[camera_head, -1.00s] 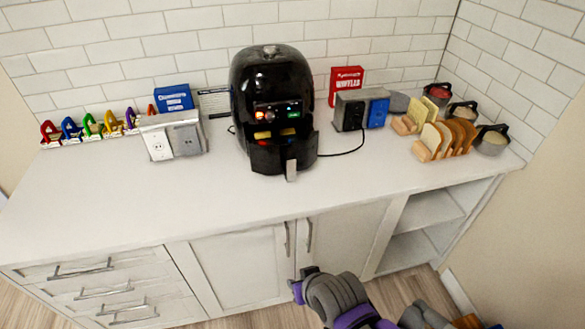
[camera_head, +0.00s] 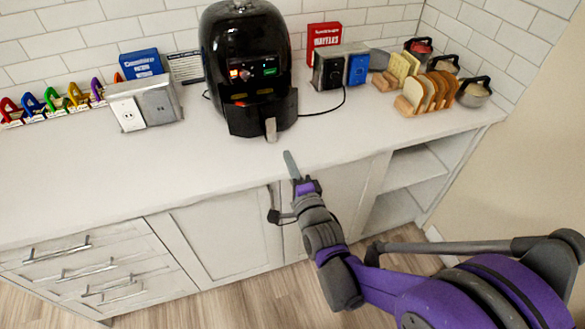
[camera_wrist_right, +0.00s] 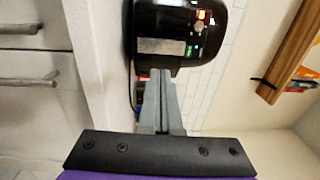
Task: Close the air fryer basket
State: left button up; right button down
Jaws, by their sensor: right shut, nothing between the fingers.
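The black air fryer (camera_head: 243,55) stands on the white counter against the tiled wall. Its basket (camera_head: 263,114) is pulled partly out at the front, and coloured contents show through the gap above it. A light grey handle (camera_head: 271,130) hangs at the basket's front. My right gripper (camera_head: 289,158) is shut and empty, just in front of the handle and a little below it, apart from it. In the right wrist view the shut fingers (camera_wrist_right: 161,85) point at the air fryer (camera_wrist_right: 180,30), which appears turned sideways. My left gripper is not in view.
The counter (camera_head: 190,160) is clear in front of the fryer. Outlet boxes (camera_head: 145,104) stand left and a box with a blue face (camera_head: 340,66) right. A toast rack (camera_head: 432,94) and pots (camera_head: 474,92) are farther right. A cord (camera_head: 330,108) runs right from the fryer.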

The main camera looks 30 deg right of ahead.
aim_at(254, 97)
jog(key=x, duration=0.8)
jog(key=shift+w+d+p, duration=0.1)
jog(key=shift+w+p, duration=0.2)
jog(key=shift+w, duration=0.05)
jog(key=x, duration=0.9)
jog(key=shift+w+f, duration=0.15)
jog(key=shift+f, duration=0.05)
jog(key=shift+w+d+r, duration=0.1)
jog(key=shift+w, duration=0.1)
jog(key=shift+s+r, duration=0.1)
